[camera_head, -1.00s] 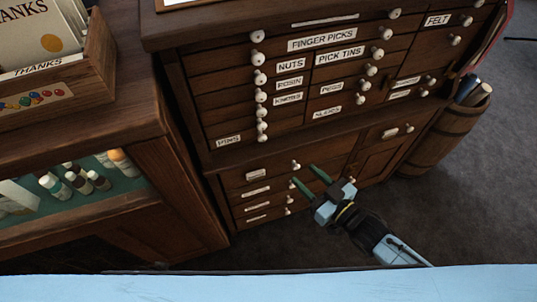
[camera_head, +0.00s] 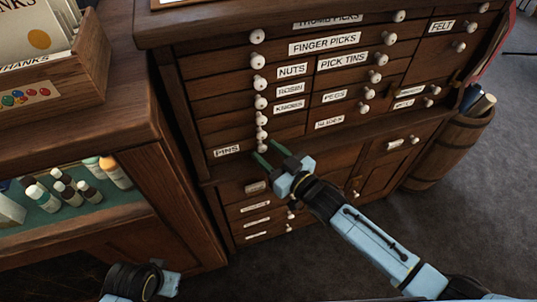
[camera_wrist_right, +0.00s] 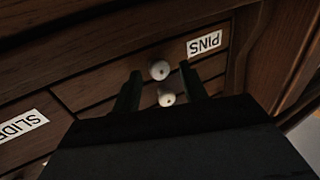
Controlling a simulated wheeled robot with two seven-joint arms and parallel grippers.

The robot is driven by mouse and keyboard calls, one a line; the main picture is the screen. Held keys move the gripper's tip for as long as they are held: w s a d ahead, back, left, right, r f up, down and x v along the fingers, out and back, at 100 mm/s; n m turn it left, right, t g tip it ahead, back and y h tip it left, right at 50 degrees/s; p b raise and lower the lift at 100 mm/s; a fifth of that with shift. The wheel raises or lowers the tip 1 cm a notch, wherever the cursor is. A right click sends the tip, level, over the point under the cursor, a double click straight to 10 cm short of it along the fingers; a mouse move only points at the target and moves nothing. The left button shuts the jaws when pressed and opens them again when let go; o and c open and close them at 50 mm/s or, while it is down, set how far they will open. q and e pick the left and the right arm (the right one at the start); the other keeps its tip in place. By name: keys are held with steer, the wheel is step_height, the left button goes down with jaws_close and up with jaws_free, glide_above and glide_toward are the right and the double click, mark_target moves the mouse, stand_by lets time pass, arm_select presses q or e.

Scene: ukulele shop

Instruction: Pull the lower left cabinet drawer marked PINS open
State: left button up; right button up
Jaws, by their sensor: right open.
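The PINS drawer, with its white label (camera_head: 226,151), is the lowest of the left column of small drawers in the dark wooden cabinet and looks shut. Its round white knob (camera_head: 262,146) sits at its right end, partly behind my fingers. My right gripper (camera_head: 265,149) is open, its two green fingers pointing at the cabinet front. In the right wrist view, which is upside down, the PINS label (camera_wrist_right: 205,43) is at upper right. The PINS knob (camera_wrist_right: 159,70) shows between the open fingertips (camera_wrist_right: 158,72); I cannot tell if they touch it. Another knob (camera_wrist_right: 167,99) is close by.
More knobbed drawers, such as NUTS (camera_head: 292,71), stack above. A wooden counter with bottles (camera_head: 62,190) stands close on the left, a barrel (camera_head: 448,150) on the right. Part of my left arm (camera_head: 132,282) shows at bottom left.

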steer(key=shift+w+a, duration=0.1)
steer(key=shift+w, duration=0.05)
jaws_close()
steer(key=shift+s, duration=0.2)
